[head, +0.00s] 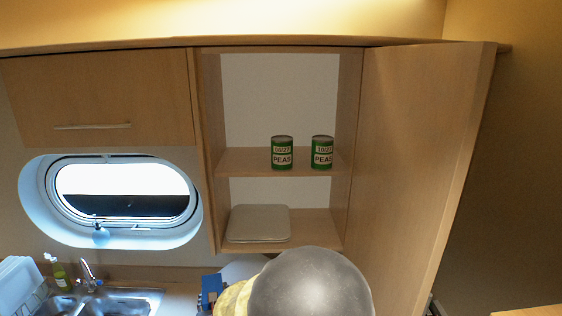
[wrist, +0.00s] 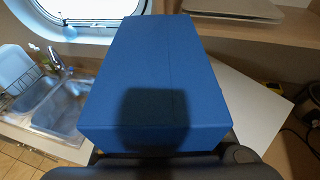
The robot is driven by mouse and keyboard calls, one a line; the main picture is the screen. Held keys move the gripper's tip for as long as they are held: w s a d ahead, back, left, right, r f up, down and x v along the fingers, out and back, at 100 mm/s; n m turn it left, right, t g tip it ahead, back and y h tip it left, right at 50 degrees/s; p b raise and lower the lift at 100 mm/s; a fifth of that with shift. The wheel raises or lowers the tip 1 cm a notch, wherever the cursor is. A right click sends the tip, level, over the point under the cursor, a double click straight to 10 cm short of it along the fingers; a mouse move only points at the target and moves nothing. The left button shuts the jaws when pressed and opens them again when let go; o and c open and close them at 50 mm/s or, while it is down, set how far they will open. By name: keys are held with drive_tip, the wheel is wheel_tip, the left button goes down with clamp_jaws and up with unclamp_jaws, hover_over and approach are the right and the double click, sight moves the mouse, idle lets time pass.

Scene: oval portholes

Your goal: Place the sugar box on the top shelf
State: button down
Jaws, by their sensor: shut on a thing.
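The sugar box shows as a large blue box (wrist: 155,75) filling the middle of the wrist view. My gripper (wrist: 160,160) is shut on it at the bottom of that view. In the head view a small part of the blue box (head: 211,290) shows at the bottom, left of my arm, which hides the rest and the gripper. The open cupboard's top shelf (head: 240,162) holds two green pea cans (head: 282,152) (head: 322,152) at its middle and right. The box is below shelf level and apart from the shelf.
A grey flat case (head: 258,223) lies on the lower shelf (head: 315,230). The open cupboard door (head: 415,170) stands at the right. A closed cabinet (head: 100,100) and an oval porthole (head: 120,200) are at the left, above the sink (head: 120,302). The top shelf's left part is bare.

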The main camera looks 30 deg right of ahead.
drive_tip(key=shift+r, duration=0.2)
